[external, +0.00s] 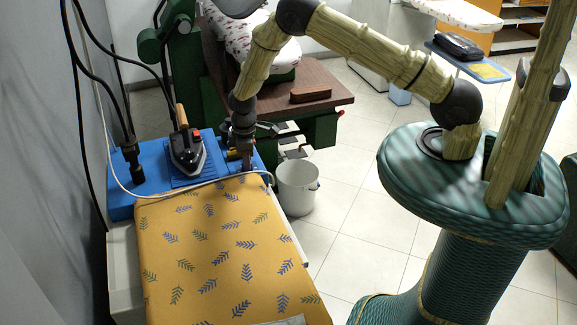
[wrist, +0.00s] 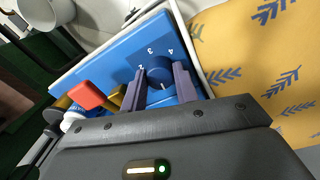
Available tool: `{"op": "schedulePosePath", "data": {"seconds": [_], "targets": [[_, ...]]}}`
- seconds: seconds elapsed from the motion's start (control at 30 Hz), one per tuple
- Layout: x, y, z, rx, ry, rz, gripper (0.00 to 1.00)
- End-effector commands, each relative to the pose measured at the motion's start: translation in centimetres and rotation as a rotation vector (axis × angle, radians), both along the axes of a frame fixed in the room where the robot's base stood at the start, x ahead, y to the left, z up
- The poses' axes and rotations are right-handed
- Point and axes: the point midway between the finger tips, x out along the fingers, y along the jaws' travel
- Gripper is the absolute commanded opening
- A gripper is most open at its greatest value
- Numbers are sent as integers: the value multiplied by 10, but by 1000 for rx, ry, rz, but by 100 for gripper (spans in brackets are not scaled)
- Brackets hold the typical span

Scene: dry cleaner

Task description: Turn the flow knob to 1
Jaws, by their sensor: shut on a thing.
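The flow knob (wrist: 159,70) is a round dark blue dial on a blue panel (wrist: 106,62) in the wrist view. The printed numbers 2, 3 and 4 show along its far side; the 1 is not visible. A small pale mark shows on the knob's near side, between my fingers. My gripper (wrist: 161,80) has one grey-purple finger on each side of the knob and is shut on it. In the external view my gripper (external: 246,158) reaches down to the right end of the blue unit (external: 152,187); the knob is hidden there.
An iron (external: 187,150) stands on the blue unit, left of my gripper. A pale cord crosses by the yellow leaf-patterned board (external: 215,240). A white bucket (external: 297,187) stands on the floor to the right. In the wrist view a red part (wrist: 87,96) lies close left of my fingers.

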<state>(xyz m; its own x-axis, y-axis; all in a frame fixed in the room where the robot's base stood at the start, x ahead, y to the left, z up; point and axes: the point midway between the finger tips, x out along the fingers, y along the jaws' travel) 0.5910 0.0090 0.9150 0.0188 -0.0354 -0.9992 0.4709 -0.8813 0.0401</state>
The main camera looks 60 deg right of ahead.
Motion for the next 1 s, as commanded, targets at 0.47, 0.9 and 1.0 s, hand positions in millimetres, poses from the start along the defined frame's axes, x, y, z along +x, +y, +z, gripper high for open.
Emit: {"op": "schedulePosePath", "data": {"seconds": [0.47, 0.9, 1.0], "targets": [[1, 0, -2, -1, -2, -380, 7], [1, 1, -1, -1, 0, -770, 7], [1, 1, -1, -1, 0, -836, 7]]}}
